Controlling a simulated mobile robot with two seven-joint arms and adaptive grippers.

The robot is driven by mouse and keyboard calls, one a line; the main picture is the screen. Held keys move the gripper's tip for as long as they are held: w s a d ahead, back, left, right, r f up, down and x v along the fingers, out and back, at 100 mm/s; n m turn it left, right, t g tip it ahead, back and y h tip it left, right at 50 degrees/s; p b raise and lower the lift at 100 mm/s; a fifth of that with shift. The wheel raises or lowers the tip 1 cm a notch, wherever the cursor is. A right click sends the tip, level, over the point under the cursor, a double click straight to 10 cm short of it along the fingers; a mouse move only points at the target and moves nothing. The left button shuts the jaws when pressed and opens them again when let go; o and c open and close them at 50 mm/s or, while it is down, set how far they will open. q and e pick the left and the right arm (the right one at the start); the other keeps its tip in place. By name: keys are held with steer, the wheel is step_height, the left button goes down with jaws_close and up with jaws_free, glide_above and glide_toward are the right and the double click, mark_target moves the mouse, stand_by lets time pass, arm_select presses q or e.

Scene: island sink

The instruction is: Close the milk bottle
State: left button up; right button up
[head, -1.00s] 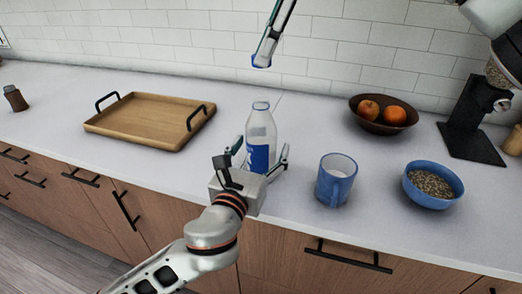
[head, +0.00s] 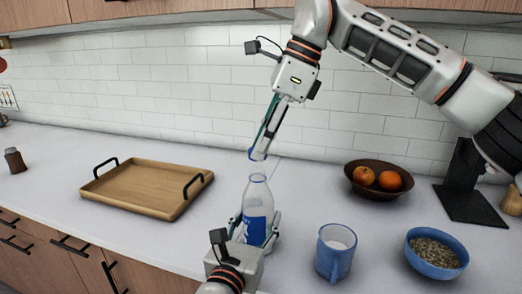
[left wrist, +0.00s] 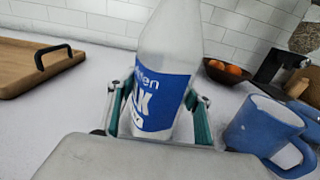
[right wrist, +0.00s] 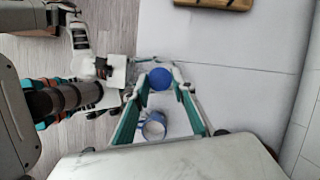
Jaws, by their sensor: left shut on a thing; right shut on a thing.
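The milk bottle (head: 257,200) stands upright on the counter, clear with a blue label and an open neck. My left gripper (head: 256,230) is shut around its lower body; in the left wrist view the fingers (left wrist: 158,112) flank the label, and the bottle's top is cut off. My right gripper (head: 259,148) points down from above, shut on the blue cap (head: 257,155). The cap sits a small gap above the bottle's mouth, roughly in line with it in the head view. In the right wrist view the round cap (right wrist: 160,78) is between the fingertips and hides the bottle's mouth.
A blue mug (head: 334,252) stands right of the bottle, with a blue bowl of grains (head: 436,255) beyond it. A fruit bowl (head: 379,188) is behind them. A wooden tray (head: 140,193) lies to the left. The counter between tray and bottle is clear.

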mark_target(262, 170)
steer(key=shift+f, duration=0.5)
steer(key=shift+f, duration=0.9)
steer(key=shift+f, duration=0.55)
